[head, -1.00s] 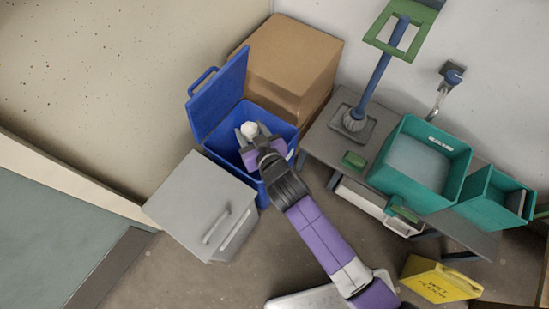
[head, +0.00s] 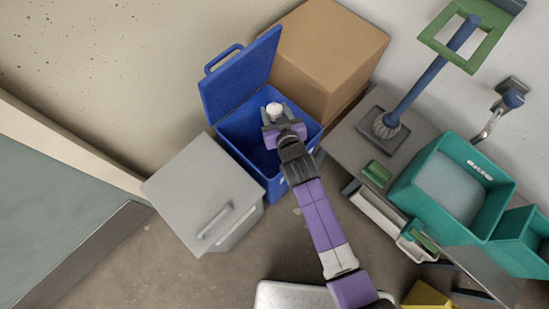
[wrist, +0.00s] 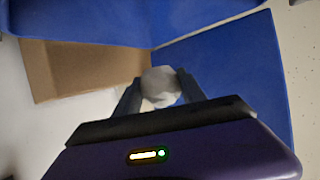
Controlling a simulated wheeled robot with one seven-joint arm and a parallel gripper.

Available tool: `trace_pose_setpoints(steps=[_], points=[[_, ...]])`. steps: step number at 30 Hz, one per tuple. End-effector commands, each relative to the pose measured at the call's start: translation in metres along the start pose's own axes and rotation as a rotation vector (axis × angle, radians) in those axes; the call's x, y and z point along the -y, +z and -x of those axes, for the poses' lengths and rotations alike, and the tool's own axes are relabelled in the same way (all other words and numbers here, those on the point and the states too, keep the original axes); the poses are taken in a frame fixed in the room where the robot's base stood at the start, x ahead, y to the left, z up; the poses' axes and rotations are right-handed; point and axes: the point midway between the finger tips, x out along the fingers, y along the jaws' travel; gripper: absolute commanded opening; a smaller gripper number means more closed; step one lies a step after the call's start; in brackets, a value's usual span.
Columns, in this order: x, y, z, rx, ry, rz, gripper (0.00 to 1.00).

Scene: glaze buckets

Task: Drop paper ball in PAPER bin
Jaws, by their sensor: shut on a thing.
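The white paper ball (head: 274,110) is held between the fingertips of my gripper (head: 272,118). In the wrist view the paper ball (wrist: 160,86) sits between the two dark fingers of my gripper (wrist: 158,90). The blue bin (head: 239,130) has its lid (head: 240,78) swung up and open at the back. My gripper and the ball are over the bin's opening in the head view; their height above the rim is hard to tell. I cannot read a PAPER label on the bin. The wrist view shows blue bin surfaces (wrist: 235,70) close behind the ball.
A grey bin with a closed lid (head: 195,185) stands left of the blue bin. A cardboard box (head: 335,55) is behind it.

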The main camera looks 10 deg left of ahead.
Motion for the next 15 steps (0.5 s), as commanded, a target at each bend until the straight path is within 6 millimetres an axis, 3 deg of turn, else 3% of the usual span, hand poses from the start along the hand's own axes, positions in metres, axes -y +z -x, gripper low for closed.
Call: trace_pose_setpoints(steps=[1, 6, 15], points=[[0.000, 0.011, -0.005, 0.000, 0.000, 0.000, 0.10], [0.000, 0.028, -0.012, 0.000, 0.000, 0.000, 0.10], [0.000, 0.033, -0.014, 0.000, 0.000, 0.000, 0.10]])
